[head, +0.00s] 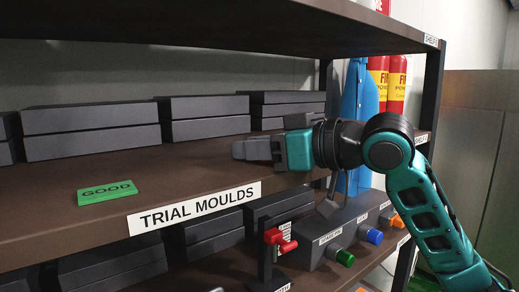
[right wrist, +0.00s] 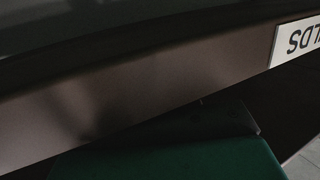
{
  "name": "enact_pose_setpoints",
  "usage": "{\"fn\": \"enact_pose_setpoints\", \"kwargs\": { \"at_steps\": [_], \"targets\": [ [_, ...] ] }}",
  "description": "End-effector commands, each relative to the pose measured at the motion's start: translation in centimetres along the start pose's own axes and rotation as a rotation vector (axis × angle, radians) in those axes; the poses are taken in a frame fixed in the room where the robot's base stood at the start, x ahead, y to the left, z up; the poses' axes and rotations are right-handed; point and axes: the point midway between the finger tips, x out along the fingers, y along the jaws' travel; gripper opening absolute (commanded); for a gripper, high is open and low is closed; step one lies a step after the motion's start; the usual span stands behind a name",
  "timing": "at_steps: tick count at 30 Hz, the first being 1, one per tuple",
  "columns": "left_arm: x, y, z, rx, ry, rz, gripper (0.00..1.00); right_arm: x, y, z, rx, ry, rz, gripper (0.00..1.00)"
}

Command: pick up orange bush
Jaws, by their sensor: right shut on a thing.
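An orange piece (head: 397,221), likely the orange bush, shows at the right end of a dark labelled block on the lower shelf, beside a blue one (head: 373,236) and a green one (head: 344,257). My right gripper (head: 240,150) is above and left of them, at the upper shelf board, pointing left. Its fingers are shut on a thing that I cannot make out. The right wrist view shows no orange piece, only the shelf edge and dark and green parts close to the camera. My left gripper is not in view.
Dark mould boxes (head: 92,128) line the back of the shelf (head: 60,220). A green "GOOD" plate (head: 105,191) lies at its front left. A red-topped stand (head: 277,240) is below. Red and yellow cylinders (head: 398,82) and a shelf post (head: 431,90) are at right.

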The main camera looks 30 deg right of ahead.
Motion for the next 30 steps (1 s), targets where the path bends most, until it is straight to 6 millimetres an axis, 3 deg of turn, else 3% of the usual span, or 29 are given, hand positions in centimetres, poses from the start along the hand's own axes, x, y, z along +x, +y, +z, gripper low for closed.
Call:
{"fn": "enact_pose_setpoints", "kwargs": {
  "at_steps": [7,18,24,30],
  "targets": [
    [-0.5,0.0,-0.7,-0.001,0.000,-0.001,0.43,-0.4,0.0,-2.3,-0.003,0.004,0.001,0.00],
    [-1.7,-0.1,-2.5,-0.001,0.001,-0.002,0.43,-1.3,0.1,-8.4,-0.001,0.003,0.002,0.00],
    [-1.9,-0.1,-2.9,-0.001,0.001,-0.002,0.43,-1.5,0.1,-9.8,0.000,0.002,0.002,0.00],
    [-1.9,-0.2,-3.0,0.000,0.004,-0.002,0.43,-1.5,0.1,-9.8,0.001,0.000,0.001,0.00]
  ]
}}
